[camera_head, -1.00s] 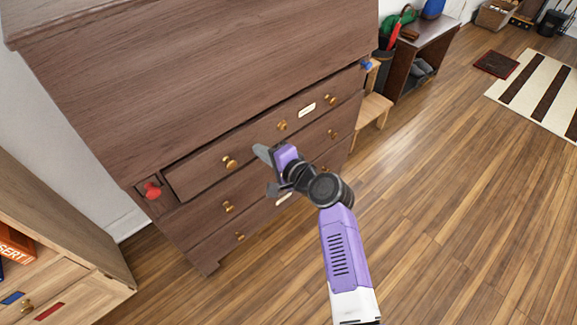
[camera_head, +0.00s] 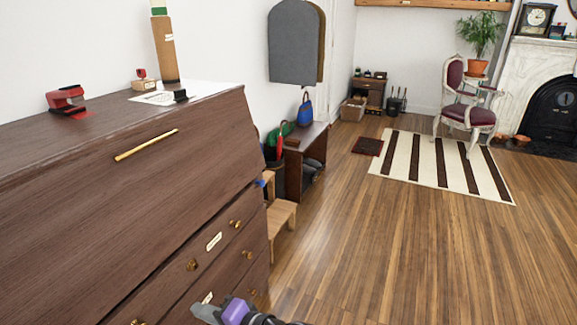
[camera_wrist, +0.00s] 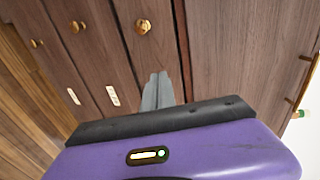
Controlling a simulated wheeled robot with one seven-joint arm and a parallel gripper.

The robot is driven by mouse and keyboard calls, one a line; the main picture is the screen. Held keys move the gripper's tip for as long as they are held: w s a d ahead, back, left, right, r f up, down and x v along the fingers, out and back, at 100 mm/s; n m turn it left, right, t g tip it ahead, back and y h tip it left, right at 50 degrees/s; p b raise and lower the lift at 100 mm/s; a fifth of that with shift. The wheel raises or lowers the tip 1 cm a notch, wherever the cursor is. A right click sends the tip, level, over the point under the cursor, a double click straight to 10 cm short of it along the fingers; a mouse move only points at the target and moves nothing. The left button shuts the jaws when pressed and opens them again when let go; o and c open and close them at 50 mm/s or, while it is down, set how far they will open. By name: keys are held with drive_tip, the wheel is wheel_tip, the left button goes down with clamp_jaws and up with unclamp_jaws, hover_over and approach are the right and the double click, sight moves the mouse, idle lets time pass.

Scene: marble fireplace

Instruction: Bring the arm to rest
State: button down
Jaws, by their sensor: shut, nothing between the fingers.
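My gripper (camera_head: 207,312) shows at the bottom edge of the head view, in front of the drawers of a dark brown wooden bureau (camera_head: 110,185). I cannot tell whether the fingertips touch the wood.
A red stapler-like object (camera_head: 66,99) and a cardboard tube (camera_head: 165,50) stand on the bureau. A small wooden stool (camera_head: 280,215) and a dark shelf (camera_head: 305,160) stand beyond it. The wood floor (camera_head: 380,260) to the right is open, up to a striped rug (camera_head: 440,165).

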drive_tip(key=w+d+r+n+t+h, duration=0.1)
drive_tip(key=w+d+r+t+h, duration=0.1)
drive_tip(key=w+d+r+t, duration=0.3)
drive_tip(key=s+d+t+h+p, duration=0.25)
drive_tip(key=s+d, duration=0.35)
drive_tip(key=d, duration=0.4)
drive_tip(key=s+d+t+h+p, duration=0.1)
drive_tip(key=s+d+t+h, duration=0.3)
drive_tip(key=d, duration=0.6)
drive_tip(key=s+d+r+n+h+p, duration=0.1)
drive_tip(key=s+d, duration=0.4)
drive_tip(key=s, duration=0.5)
drive_tip(key=s+d+r+n+g+h+p, duration=0.1)
drive_tip(key=s+d+r+h+p, duration=0.1)
drive_tip(key=s+d+r, duration=0.4)
drive_tip(key=s+d+r+g+h+p, duration=0.1)
drive_tip(key=s+d, duration=0.5)
drive_tip(key=s, duration=0.8)
wheel_tip(320, 180, up, 3)
drive_tip(key=h+p, duration=0.1)
drive_tip(key=p, duration=0.1)
drive_tip(key=shift+s+n+p, duration=0.25)
drive_tip(key=shift+n+p, duration=0.1)
drive_tip(key=shift+n, duration=0.05)
drive_tip(key=shift+d, duration=0.1)
